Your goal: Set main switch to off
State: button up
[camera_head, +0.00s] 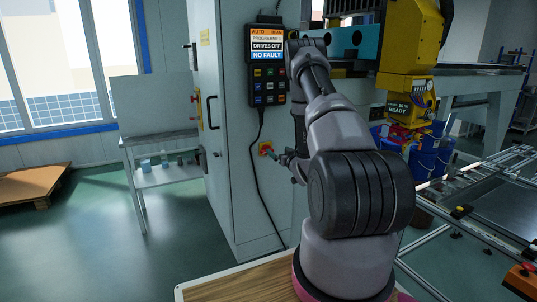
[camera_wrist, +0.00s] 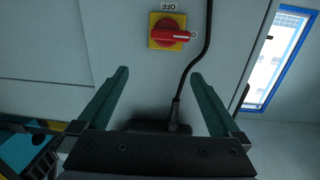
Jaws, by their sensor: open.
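The main switch (camera_head: 265,148) is a small red rotary handle on a yellow plate, low on the grey cabinet front in the head view. In the wrist view the switch (camera_wrist: 168,35) shows at the top centre, its red handle lying horizontally with the narrow end to the right. An upside-down OFF label (camera_wrist: 169,7) sits at the plate's top edge. My gripper (camera_wrist: 160,75) is open and empty, its two green fingers apart and not touching the switch. In the head view my gripper (camera_head: 284,158) is just right of the switch, small and partly hidden by my arm.
A control pendant (camera_head: 268,65) hangs on the cabinet above the switch, and its black cable (camera_head: 258,180) runs down beside the switch. The cable (camera_wrist: 196,65) also passes right of the switch in the wrist view. A black door handle (camera_head: 212,112) is to the left.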

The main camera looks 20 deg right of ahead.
notch_tip(320, 180, down, 4)
jog(key=s+n+y, duration=0.1)
jog(key=w+a, duration=0.1)
jog(key=w, duration=0.9)
jog(key=shift+a+r, duration=0.1)
jog(key=c, duration=1.2)
jog(key=shift+o, duration=0.2)
